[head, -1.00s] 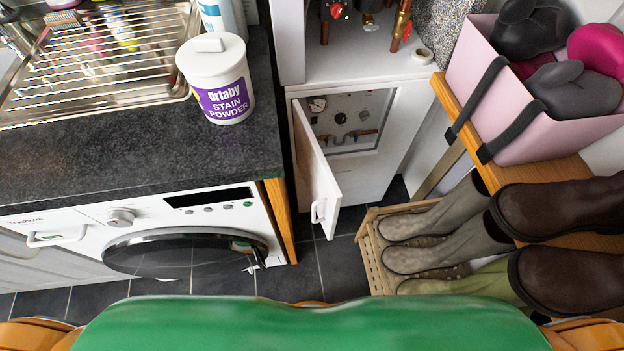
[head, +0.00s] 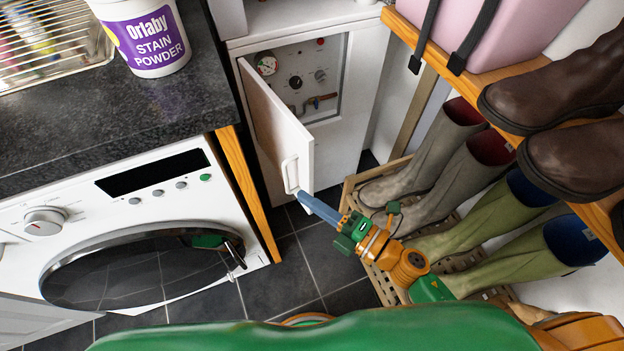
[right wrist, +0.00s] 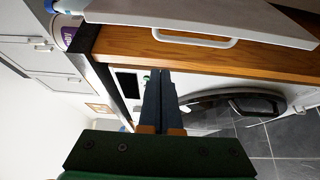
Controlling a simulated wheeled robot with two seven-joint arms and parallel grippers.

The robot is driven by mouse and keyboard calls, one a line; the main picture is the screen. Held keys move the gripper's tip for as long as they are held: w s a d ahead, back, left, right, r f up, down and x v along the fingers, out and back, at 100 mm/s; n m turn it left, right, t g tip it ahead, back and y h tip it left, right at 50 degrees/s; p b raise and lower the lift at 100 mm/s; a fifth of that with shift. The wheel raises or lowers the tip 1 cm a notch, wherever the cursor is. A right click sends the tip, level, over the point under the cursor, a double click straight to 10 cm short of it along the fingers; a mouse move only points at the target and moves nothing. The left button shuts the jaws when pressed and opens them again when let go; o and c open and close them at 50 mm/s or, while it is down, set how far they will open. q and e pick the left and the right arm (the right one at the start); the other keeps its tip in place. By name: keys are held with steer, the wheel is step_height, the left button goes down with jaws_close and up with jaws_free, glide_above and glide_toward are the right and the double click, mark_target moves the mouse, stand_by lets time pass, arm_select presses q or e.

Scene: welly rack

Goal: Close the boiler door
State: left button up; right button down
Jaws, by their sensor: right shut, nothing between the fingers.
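The white boiler door (head: 278,130) stands open, hinged at the left of the boiler cupboard opening (head: 310,75) and swung out towards me. Its white handle (head: 290,174) is near the free edge, low down. My right gripper (head: 303,196) is shut and empty, its blue-grey fingertips just below the handle and the door's lower corner. I cannot tell whether they touch. In the right wrist view the door (right wrist: 220,14) and handle (right wrist: 195,41) lie above the fingertips (right wrist: 160,74), apart from them in the picture. My left gripper is out of view.
A washing machine (head: 60,235) and dark worktop (head: 120,110) with a stain powder tub (head: 150,45) stand on the left. Boots (head: 440,160) on a slatted rack crowd the right, close to my right arm. Dark floor tiles (head: 290,275) lie clear between.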

mark_target(312, 181)
steer(key=w, duration=0.4)
steer(key=shift+w+a, duration=0.1)
steer(key=shift+w, duration=0.1)
steer(key=shift+w+d, duration=0.15)
steer(key=shift+d, duration=0.15)
